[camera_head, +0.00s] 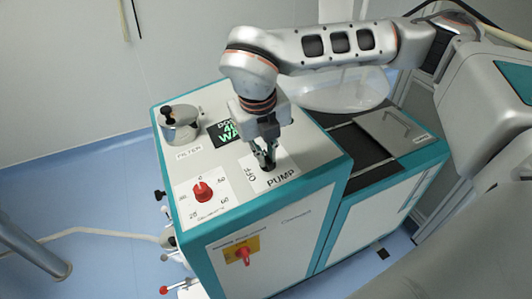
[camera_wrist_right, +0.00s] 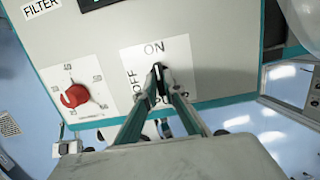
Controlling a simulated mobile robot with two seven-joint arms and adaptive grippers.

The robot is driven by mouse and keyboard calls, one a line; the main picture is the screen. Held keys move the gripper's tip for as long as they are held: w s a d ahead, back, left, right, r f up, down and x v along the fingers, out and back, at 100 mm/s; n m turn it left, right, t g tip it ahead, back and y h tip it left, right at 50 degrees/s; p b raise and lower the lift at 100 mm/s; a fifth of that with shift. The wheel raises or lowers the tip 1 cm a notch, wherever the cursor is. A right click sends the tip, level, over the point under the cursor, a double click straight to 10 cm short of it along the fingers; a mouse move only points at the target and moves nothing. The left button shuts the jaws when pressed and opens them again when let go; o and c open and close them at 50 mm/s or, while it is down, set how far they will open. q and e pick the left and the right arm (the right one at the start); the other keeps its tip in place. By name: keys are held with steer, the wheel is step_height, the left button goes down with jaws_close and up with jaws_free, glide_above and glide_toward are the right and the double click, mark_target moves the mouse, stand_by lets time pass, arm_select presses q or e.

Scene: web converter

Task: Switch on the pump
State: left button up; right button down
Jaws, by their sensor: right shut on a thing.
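The pump switch is a small black knob (camera_wrist_right: 157,72) on a white label (camera_wrist_right: 175,60) marked ON and OFF. In the wrist view, the light mark on the knob points roughly up toward ON. In the head view the label (camera_head: 284,178) reads PUMP, and the gripper mostly hides the knob. My right gripper (camera_head: 265,161) reaches down from above and is shut on the knob, its fingertips at the knob's sides in the wrist view (camera_wrist_right: 158,82). My left gripper is not in view.
A red dial (camera_head: 203,191) sits left of the pump label, and a lidded metal filter pot (camera_head: 181,122) stands behind it. A small lit display (camera_head: 226,131) is beside the pot. A red switch (camera_head: 243,255) is on the front panel. A clear dome (camera_head: 340,92) is behind my right arm.

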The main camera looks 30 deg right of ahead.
steer(key=c, duration=2.1)
jaws_free()
steer(key=shift+c, duration=0.2)
steer(key=v, duration=1.2)
